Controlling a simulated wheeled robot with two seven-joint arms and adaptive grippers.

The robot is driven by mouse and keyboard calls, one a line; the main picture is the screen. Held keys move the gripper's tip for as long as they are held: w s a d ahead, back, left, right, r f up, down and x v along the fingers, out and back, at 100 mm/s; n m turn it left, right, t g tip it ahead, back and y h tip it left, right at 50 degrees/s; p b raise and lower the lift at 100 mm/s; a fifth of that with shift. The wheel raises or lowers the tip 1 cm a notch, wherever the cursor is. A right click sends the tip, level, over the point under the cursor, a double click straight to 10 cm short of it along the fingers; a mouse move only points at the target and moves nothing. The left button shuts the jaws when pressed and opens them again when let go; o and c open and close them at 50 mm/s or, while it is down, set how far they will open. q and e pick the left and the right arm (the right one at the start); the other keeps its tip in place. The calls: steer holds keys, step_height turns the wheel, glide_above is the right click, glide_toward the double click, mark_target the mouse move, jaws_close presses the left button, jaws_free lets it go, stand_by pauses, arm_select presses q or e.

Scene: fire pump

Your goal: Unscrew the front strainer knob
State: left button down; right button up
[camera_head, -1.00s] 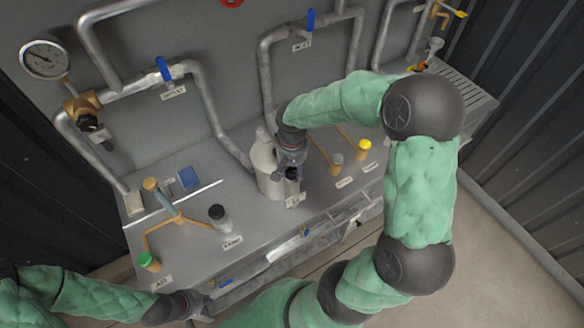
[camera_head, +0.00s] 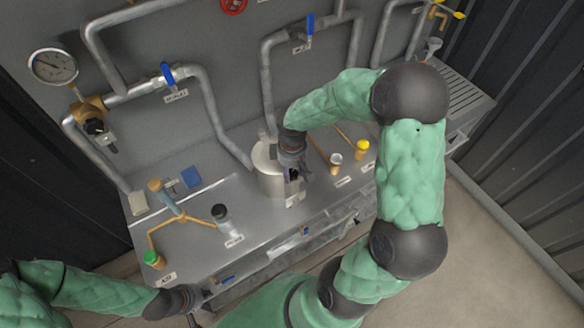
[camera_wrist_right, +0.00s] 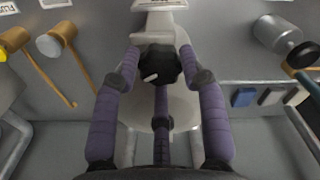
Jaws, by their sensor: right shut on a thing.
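The strainer (camera_head: 268,170) is a pale grey cylinder on the metal bench, partly hidden behind my right gripper in the head view. Its body also shows below the knob in the wrist view (camera_wrist_right: 180,105). The front strainer knob (camera_wrist_right: 160,62) is black and lobed. My right gripper (camera_wrist_right: 162,75) has its purple fingers around this knob, with the side fingertips at its left and right, shut on it. In the head view the right gripper (camera_head: 293,172) is at the strainer's front. My left gripper (camera_head: 196,298) is low by the bench's front edge; its fingers are too small to read.
A brass branched pipe with a green cap (camera_head: 152,258) and a black-capped fitting (camera_head: 222,214) stand left of the strainer. A yellow-capped valve (camera_head: 361,149) is to its right. Pipes, blue-handled valves (camera_head: 167,74) and a gauge (camera_head: 53,66) line the wall behind.

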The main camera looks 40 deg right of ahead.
mark_target(292, 173)
steer(key=n+p, duration=0.2)
steer(key=n, duration=0.2)
steer(key=shift+n+p, duration=0.85)
steer(key=shift+n, duration=0.95)
steer(key=o, duration=1.1)
steer(key=shift+o, duration=0.2)
step_height(292, 173, up, 12)
